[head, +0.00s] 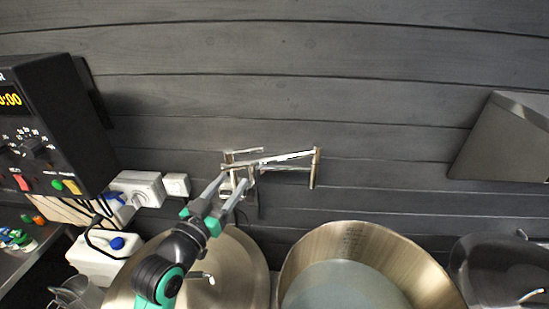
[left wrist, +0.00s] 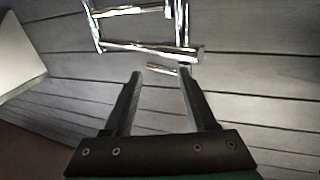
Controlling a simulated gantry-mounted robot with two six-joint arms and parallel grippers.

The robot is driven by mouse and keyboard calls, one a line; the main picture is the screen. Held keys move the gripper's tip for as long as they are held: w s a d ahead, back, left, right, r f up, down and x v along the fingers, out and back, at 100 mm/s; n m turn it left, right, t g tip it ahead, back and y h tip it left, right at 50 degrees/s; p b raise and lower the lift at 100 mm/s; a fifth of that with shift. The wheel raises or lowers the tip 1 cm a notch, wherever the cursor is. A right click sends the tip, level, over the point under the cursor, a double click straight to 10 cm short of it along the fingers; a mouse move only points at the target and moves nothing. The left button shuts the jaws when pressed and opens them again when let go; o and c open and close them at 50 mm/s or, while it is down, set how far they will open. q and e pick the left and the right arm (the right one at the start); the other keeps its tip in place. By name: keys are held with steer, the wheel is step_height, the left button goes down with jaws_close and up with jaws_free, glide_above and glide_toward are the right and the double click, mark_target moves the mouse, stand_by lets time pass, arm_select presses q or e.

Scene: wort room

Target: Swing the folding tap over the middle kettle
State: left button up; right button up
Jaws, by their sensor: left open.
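The folding tap (head: 285,158) is a jointed chrome pipe on the dark plank wall, with its outer end pointing down at the right, above the left part of the middle kettle (head: 300,262). The middle kettle is a wide open steel pot with pale liquid inside. My left gripper (head: 234,182) is open, with its fingers reaching up to the tap's left part; contact cannot be told. My right gripper is not in view.
A lidded steel kettle (head: 240,265) stands left of the middle one, under my left arm. A darker lidded kettle (head: 490,262) stands at the right. A black control box (head: 60,120), sockets (head: 140,188) and a white canister (head: 95,262) are at the left. A grey hood (head: 505,140) juts out at right.

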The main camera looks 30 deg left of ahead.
mark_target(239, 167)
arm_select(q)
steer(key=shift+a+f+y, duration=0.6)
steer(key=shift+a+f, duration=1.05)
steer(key=shift+f, duration=0.15)
steer(key=shift+n+g, duration=0.3)
steer(key=shift+n, duration=0.1)
steer(key=x, duration=1)
steer(key=shift+w, duration=0.15)
jaws_close()
